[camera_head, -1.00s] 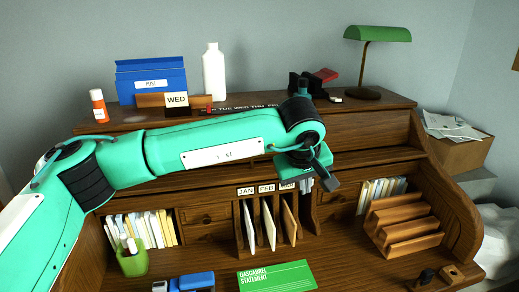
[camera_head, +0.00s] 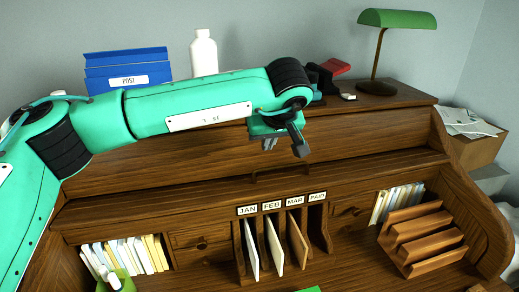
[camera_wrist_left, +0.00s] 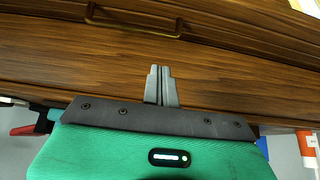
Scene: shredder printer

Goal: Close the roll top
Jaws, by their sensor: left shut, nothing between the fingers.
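The roll top is a wooden cover (camera_head: 130,170) across the upper part of the desk in the head view. It is raised, with the compartments below it open to view. My left gripper (camera_head: 297,144) is in front of the cover's upper part, fingers pointing down. In the left wrist view its two fingers (camera_wrist_left: 161,85) are pressed together, empty. A brass handle (camera_wrist_left: 134,22) on the wood lies beyond the fingertips and to their left, apart from them. My right gripper is not in view.
Slots labelled JAN to PAID (camera_head: 278,245) stand below the cover, beside a wooden letter rack (camera_head: 425,240). A blue file box (camera_head: 128,72), a white bottle (camera_head: 204,53) and a green lamp (camera_head: 398,18) stand on top. A cardboard box (camera_head: 475,145) is at the right.

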